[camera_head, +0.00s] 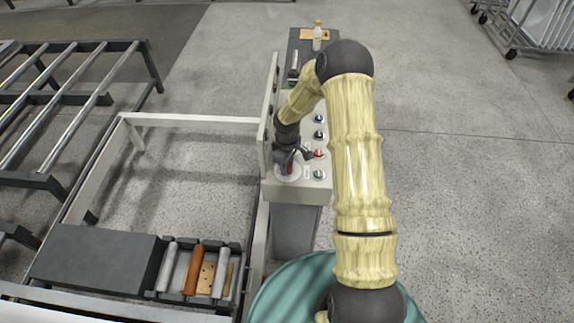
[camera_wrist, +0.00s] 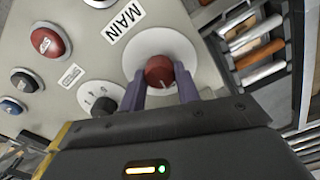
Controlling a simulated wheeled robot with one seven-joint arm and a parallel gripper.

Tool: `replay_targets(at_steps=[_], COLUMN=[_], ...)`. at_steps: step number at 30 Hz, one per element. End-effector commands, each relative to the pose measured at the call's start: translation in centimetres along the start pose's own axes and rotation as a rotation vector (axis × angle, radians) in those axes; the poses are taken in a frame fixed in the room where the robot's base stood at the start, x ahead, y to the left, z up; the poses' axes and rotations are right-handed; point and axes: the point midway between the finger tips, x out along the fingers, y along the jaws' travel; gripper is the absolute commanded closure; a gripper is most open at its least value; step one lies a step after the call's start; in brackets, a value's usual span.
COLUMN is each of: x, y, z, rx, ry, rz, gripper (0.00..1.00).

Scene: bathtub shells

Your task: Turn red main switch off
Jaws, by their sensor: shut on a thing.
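The red main switch (camera_wrist: 160,72) is a round red knob on a white disc, beside a label reading MAIN (camera_wrist: 123,20) in the wrist view. My gripper (camera_wrist: 163,90) has its two purple-grey fingers on either side of the knob and is shut on it. A pale line shows on the knob's face. In the head view the knob is mostly hidden by my gripper (camera_head: 290,160), which is at the near left of the control panel, over the white disc (camera_head: 288,175).
The panel (camera_head: 315,189) also carries a red button (camera_wrist: 47,42), a blue button (camera_wrist: 12,106), a black button (camera_wrist: 25,81) and a small white dial (camera_wrist: 101,99). A bottle (camera_head: 317,36) stands at the far end. Rollers (camera_head: 192,268) lie at the lower left. Open floor is to the right.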

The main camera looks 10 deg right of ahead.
Motion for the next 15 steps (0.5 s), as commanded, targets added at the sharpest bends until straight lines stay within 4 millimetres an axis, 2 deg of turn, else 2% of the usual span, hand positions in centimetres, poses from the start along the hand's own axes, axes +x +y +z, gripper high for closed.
replay_targets(at_steps=[6,15], x=[-0.08,-0.12], y=[0.06,0.05], z=[-0.08,-0.09], rx=[-0.133,-0.207], ry=[0.003,0.004], rz=[0.002,0.003], gripper=[0.91,0.91])
